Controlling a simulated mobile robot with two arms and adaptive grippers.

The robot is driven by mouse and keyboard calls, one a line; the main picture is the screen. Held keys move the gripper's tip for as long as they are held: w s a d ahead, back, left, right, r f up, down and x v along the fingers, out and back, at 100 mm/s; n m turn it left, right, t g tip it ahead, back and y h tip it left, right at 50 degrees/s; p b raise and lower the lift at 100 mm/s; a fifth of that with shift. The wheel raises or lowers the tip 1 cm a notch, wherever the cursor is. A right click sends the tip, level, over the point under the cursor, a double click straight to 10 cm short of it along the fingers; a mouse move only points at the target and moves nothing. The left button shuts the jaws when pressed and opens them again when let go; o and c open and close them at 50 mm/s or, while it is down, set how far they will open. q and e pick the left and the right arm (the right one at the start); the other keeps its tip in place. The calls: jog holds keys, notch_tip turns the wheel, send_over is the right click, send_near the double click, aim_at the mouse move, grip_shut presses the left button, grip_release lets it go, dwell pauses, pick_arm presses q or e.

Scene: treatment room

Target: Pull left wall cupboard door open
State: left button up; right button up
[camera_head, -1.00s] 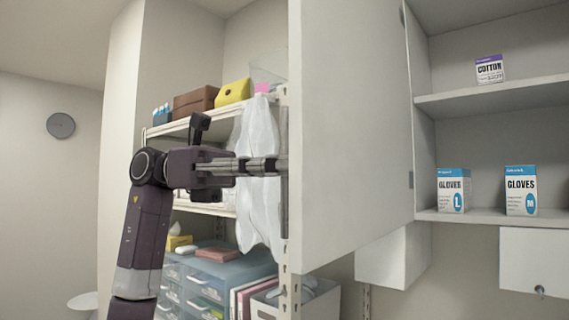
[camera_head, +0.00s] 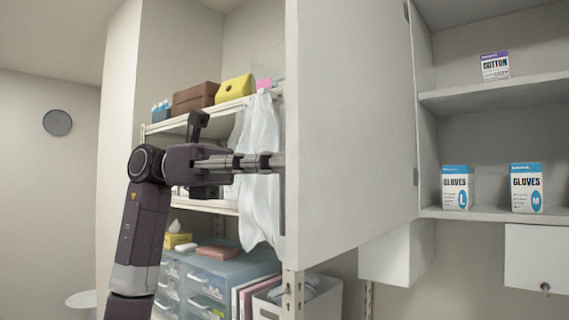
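The left wall cupboard door (camera_head: 352,135) stands swung open, hinged on its right side at the cupboard (camera_head: 426,150). My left gripper (camera_head: 278,162) reaches in from the left, its fingers at the door's free left edge. The fingertips meet or pass behind that edge. The handle is hidden, and I cannot tell whether the fingers are closed on it. My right gripper is not in view.
Inside the cupboard are a cotton box (camera_head: 495,66) and glove boxes (camera_head: 457,187) (camera_head: 526,188). Blue drawers (camera_head: 215,275) stand below.

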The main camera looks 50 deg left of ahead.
pick_arm(q)
jog(key=shift+a, duration=0.1)
jog(key=v, duration=1.1)
jog(key=shift+s+a, duration=0.2)
jog(key=shift+a, duration=0.15)
